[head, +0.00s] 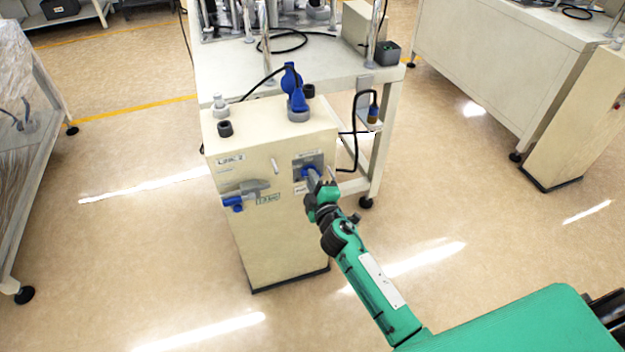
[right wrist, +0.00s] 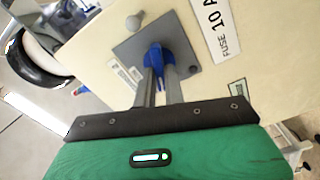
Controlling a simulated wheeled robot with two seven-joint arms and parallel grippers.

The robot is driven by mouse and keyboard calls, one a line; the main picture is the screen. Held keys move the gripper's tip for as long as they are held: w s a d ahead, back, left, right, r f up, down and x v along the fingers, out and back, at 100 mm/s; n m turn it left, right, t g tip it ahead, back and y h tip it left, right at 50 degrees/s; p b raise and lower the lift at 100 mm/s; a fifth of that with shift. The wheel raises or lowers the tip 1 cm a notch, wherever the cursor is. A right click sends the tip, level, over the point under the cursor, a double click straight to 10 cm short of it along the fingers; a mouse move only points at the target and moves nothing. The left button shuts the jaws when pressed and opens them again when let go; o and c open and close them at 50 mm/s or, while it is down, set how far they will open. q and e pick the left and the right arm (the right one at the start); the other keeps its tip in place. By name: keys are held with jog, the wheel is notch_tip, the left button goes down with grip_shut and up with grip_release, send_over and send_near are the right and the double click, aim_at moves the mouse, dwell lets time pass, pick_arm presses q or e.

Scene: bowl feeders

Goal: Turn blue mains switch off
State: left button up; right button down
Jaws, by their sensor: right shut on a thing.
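The blue mains switch (right wrist: 157,58) is a blue knob on a grey square plate (right wrist: 128,48) on the front of a cream cabinet (head: 262,230). In the head view the switch (head: 306,173) sits at the cabinet's upper right, partly hidden by my gripper. My right gripper (right wrist: 158,80) has its two grey fingers shut on the blue knob, one on each side. In the head view my right gripper (head: 313,178) reaches the plate from the lower right. My left gripper is not in view.
A grey handle with a blue end (head: 236,203) projects from the cabinet's left front. A blue plug (head: 294,90) stands on the cabinet top. A white table (head: 235,72) is behind; open floor lies left and in front.

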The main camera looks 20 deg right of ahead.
jog(key=shift+f+n, duration=0.15)
jog(key=shift+n, duration=1.85)
jog(key=c, duration=1.5)
grip_release()
